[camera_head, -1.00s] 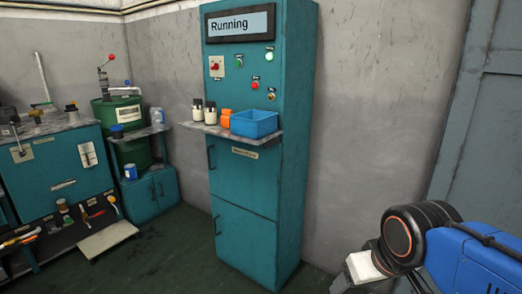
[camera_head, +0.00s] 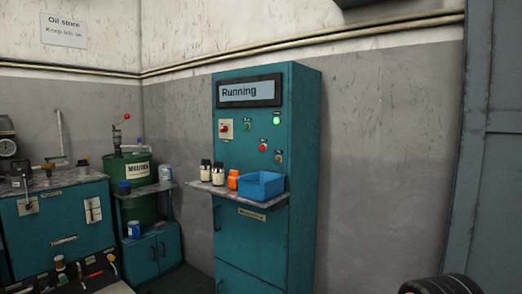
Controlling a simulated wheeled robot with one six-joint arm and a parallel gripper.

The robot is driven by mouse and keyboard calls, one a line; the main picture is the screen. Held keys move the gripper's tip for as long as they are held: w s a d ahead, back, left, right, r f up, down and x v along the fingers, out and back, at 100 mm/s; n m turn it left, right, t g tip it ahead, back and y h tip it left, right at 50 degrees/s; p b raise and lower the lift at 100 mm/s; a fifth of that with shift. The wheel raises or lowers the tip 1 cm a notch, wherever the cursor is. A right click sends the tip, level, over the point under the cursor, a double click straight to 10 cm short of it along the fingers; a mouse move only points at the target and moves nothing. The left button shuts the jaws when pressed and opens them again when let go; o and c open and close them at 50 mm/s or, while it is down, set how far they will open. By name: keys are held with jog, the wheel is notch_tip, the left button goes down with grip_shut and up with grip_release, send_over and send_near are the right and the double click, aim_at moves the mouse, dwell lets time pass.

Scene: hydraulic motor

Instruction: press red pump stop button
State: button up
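A teal control cabinet (camera_head: 300,180) stands against the wall near the middle, with a display (camera_head: 248,93) reading "Running" at its top. A round red button (camera_head: 263,148) sits on the panel below the display. A green button (camera_head: 247,127) is up and to its left, and a lit green lamp (camera_head: 277,120) is up and to its right. A red switch (camera_head: 226,128) on a pale plate is at the panel's left. Labels by the buttons are too small to read. My gripper is out of view; only a dark round part of my arm shows at the bottom right.
A shelf (camera_head: 217,187) juts from the cabinet below the buttons, holding a blue bin (camera_head: 262,186), an orange container (camera_head: 233,179) and two dark-capped bottles (camera_head: 218,175). A small brassy knob (camera_head: 278,158) is right of the red button. A workbench (camera_head: 60,225) and green drum (camera_head: 136,172) stand left.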

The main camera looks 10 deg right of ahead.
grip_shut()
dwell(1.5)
